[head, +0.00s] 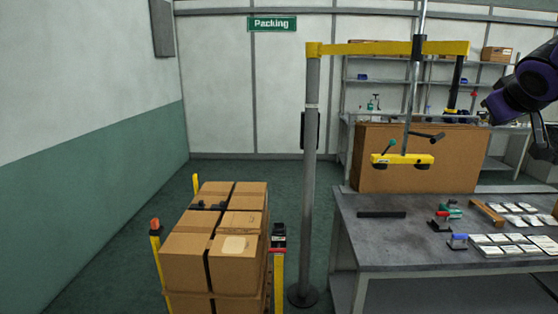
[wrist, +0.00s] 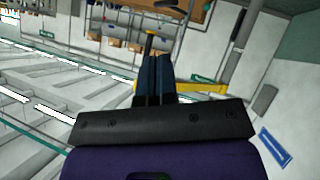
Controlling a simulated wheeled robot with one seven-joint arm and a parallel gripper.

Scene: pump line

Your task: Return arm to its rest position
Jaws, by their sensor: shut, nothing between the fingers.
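My gripper shows in the wrist view (wrist: 152,62), its two dark fingers together with nothing between them. That view is tilted far over and shows walls, shelves and ceiling beams beyond the fingers. In the head view part of my purple and black arm shows at the upper right, raised above the grey workbench (head: 385,232). My fingertips cannot be made out in the head view.
Strapped cardboard boxes (head: 187,262) stand at the lower left between yellow posts. A grey column (head: 310,180) carries a yellow crane arm (head: 375,48) with a hanging yellow lifter (head: 402,159). Tools and several white packets (head: 487,239) lie on the bench.

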